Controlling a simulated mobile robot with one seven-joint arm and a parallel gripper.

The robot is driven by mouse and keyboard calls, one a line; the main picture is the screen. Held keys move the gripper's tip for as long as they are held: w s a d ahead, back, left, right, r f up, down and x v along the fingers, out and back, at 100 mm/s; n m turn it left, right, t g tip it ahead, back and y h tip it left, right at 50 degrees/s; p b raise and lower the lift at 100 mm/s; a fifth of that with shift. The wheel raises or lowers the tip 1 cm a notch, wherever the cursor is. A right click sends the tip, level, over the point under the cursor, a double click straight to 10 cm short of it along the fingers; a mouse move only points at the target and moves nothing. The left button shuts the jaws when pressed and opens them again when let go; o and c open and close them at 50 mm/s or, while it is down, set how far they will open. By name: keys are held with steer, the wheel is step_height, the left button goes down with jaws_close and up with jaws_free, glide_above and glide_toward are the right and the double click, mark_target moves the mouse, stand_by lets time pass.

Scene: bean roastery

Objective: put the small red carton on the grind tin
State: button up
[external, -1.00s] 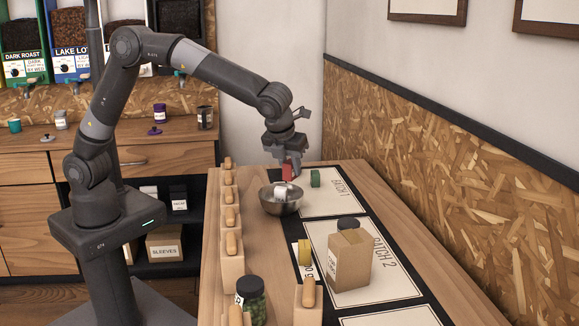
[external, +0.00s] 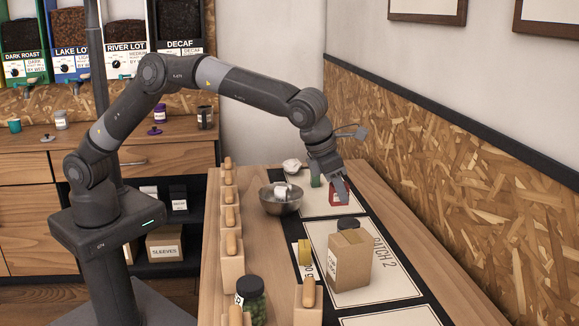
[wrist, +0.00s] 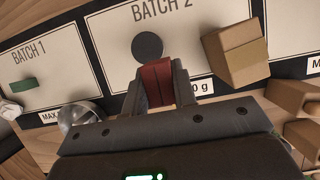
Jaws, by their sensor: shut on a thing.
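A tin with a dark round top (external: 348,223), which I take for the grind tin, stands on the Batch 2 mat. It is partly hidden behind a cardboard box in the external view.
The tan cardboard box (external: 350,261) stands close by the tin. A metal bowl (external: 283,207) with a white item in it is to the left, and a green block (wrist: 22,85) lies on Batch 1.

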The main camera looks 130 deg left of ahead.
steer(key=a+f, duration=0.2)
steer(key=a, duration=0.1)
steer(key=w+a, duration=0.1)
steer(key=shift+a+f, duration=0.3)
steer(key=shift+f, duration=2.1)
steer(key=shift+f, duration=0.1)
steer(key=o, duration=1)
